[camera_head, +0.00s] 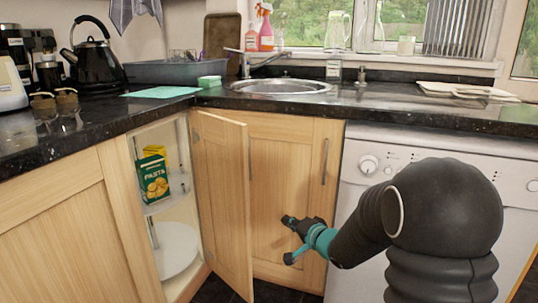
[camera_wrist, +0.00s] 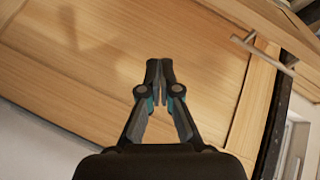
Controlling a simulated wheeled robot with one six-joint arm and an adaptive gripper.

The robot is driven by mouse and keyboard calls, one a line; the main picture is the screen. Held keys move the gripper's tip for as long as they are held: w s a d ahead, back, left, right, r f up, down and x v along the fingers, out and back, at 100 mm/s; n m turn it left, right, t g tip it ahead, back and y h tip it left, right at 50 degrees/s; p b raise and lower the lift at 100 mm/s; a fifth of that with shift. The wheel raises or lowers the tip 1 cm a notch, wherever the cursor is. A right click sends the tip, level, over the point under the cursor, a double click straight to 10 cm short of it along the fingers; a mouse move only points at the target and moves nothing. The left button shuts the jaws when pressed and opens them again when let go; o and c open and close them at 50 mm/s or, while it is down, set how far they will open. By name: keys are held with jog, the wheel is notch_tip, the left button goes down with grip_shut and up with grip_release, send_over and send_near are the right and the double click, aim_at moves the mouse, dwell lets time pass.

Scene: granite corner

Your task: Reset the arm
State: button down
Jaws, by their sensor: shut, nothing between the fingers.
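My gripper (camera_head: 290,222) hangs in front of the wooden corner cupboard, to the right of its ajar door (camera_head: 222,195). In the wrist view my gripper (camera_wrist: 160,70) has its fingertips together with nothing between them. Behind it there is a wooden cupboard front (camera_wrist: 90,50), which looks a little way beyond the fingertips. My arm reaches in from the right of the head view, its dark, ribbed links covering part of the white appliance.
The open cupboard holds a green pasta box (camera_head: 153,178) on a shelf and a white round turntable (camera_head: 176,250). A metal handle (camera_head: 325,162) sticks out near my gripper. The white appliance (camera_head: 365,190) stands at right. The dark counter (camera_head: 140,110) carries a black kettle (camera_head: 93,55) and a sink (camera_head: 281,86).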

jog(key=s+d+f+n+g+h, duration=0.2)
jog(key=s+d+f+h, duration=0.1)
jog(key=d+f+h, duration=0.35)
jog(key=s+d+r+n+g+h, duration=0.1)
jog(key=s+d+n+g+h, duration=0.15)
jog(key=s+d, duration=0.45)
jog(key=s+a+r+g+p, duration=0.1)
jog(key=s+r, duration=0.4)
jog(key=s, duration=0.4)
jog(key=s+a+r+n+p, duration=0.1)
jog(key=s+r, duration=0.4)
jog(key=s, duration=0.4)
jog(key=s+a+r+n+g+y, duration=0.1)
jog(key=s+r, duration=0.4)
jog(key=s, duration=0.5)
jog(key=shift+a+g+p, duration=0.35)
jog(key=shift+a+p, duration=0.05)
jog(key=shift+a, duration=0.1)
jog(key=shift+d, duration=0.1)
